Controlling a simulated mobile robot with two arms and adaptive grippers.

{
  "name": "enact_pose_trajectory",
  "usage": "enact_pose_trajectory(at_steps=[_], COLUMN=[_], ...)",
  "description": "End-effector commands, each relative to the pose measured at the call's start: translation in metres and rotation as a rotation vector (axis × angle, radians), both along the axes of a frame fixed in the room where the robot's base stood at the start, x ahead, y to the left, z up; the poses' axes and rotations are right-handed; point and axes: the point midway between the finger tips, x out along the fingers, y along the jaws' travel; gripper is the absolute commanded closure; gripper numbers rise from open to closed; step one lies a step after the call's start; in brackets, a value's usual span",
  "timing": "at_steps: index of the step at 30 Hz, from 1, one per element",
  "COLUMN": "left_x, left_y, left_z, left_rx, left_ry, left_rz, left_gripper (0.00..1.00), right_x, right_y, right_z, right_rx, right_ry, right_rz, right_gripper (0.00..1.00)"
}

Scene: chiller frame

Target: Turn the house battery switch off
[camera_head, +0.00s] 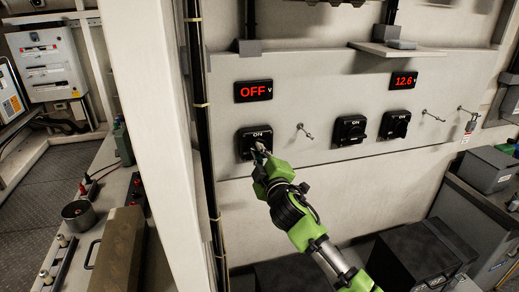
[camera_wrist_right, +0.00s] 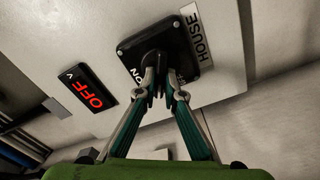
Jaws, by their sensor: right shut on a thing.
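The house battery switch (camera_head: 247,138) is a black square plate with a rotary knob, on the grey panel below a red display reading OFF. In the right wrist view the switch plate (camera_wrist_right: 190,40) has a HOUSE label (camera_wrist_right: 195,32) beside it and ON lettering. My right gripper (camera_head: 262,155) reaches the switch from the lower right. In the right wrist view its fingers (camera_wrist_right: 158,90) are shut on the black knob (camera_wrist_right: 155,68). The fingers cover part of the knob, so its exact angle is hard to tell. My left gripper is in neither view.
Two similar black switches (camera_head: 349,130) and (camera_head: 394,125) sit to the right on the panel. The display above the house switch (camera_head: 253,91) reads OFF; another (camera_head: 404,80) reads 12.6. A white post (camera_head: 150,100) stands left of the panel. Dark boxes (camera_head: 412,258) stand below.

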Motion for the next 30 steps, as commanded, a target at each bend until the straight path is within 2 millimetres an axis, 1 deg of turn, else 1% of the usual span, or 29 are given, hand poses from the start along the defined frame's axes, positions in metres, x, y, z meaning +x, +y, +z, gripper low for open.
enact_pose_trajectory(at_steps=[1,6,15,21,30], left_x=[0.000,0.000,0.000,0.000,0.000], left_y=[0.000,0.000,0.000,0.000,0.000], left_z=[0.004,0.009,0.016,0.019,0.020], left_rx=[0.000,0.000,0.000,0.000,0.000], left_ry=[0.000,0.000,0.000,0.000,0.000], left_rz=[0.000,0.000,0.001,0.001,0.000], left_gripper=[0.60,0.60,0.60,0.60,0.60], right_x=[0.000,0.000,0.000,0.000,0.000], right_y=[0.000,0.001,0.001,0.001,0.002], right_z=[0.002,0.001,-0.002,-0.003,-0.004], right_rx=[-0.045,-0.192,-0.395,-0.474,-0.515], right_ry=[-0.013,-0.053,-0.106,-0.128,-0.138], right_rz=[0.001,0.000,0.001,0.000,0.001], right_gripper=[1.00,1.00,1.00,1.00,1.00])
